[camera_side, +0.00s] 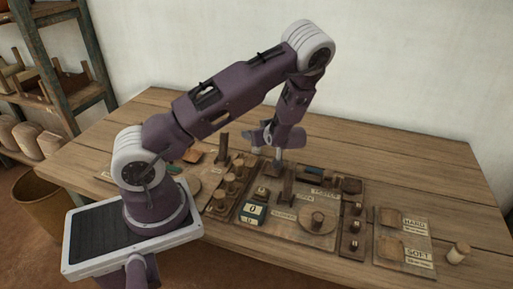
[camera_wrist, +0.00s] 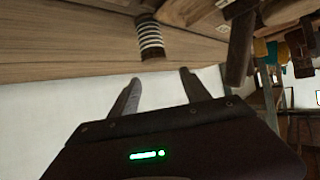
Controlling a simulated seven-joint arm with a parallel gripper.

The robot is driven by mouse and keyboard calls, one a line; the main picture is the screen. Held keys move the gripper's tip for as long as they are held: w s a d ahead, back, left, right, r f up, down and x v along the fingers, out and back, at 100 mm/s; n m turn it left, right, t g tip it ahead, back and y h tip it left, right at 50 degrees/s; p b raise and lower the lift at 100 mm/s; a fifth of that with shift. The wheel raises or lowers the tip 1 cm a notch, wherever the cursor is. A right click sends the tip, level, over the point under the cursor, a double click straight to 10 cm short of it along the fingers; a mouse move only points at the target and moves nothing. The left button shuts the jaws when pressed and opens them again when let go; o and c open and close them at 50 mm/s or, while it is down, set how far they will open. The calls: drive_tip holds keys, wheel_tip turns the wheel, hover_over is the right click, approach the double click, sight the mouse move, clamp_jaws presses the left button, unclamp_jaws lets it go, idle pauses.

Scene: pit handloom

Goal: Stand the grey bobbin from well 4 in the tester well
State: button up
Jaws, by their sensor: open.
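My gripper (camera_side: 279,158) is over the back part of the boards in the side view. In the wrist view its two fingers (camera_wrist: 160,77) are apart with nothing between them. A banded dark and pale grey cylinder (camera_wrist: 151,39) shows beyond the fingertips, apart from them; it may be the grey bobbin, but I cannot tell which well it is in. In the side view the board with the label reading TESTER (camera_side: 325,191) lies right of my gripper. The tester well itself is too small to make out.
Several round wooden pieces (camera_side: 229,181) stand on a board at left, near a small counter (camera_side: 253,213). Trays marked HARD (camera_side: 391,217) and SOFT (camera_side: 390,248) are at right, beside a pale-topped cylinder (camera_side: 458,252). The back of the table (camera_side: 400,140) is clear.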

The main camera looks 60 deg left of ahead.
wheel_tip(320, 180, down, 4)
drive_tip(key=shift+r, duration=0.1)
drive_tip(key=x, duration=0.2)
drive_tip(key=shift+a, duration=0.35)
clamp_jaws()
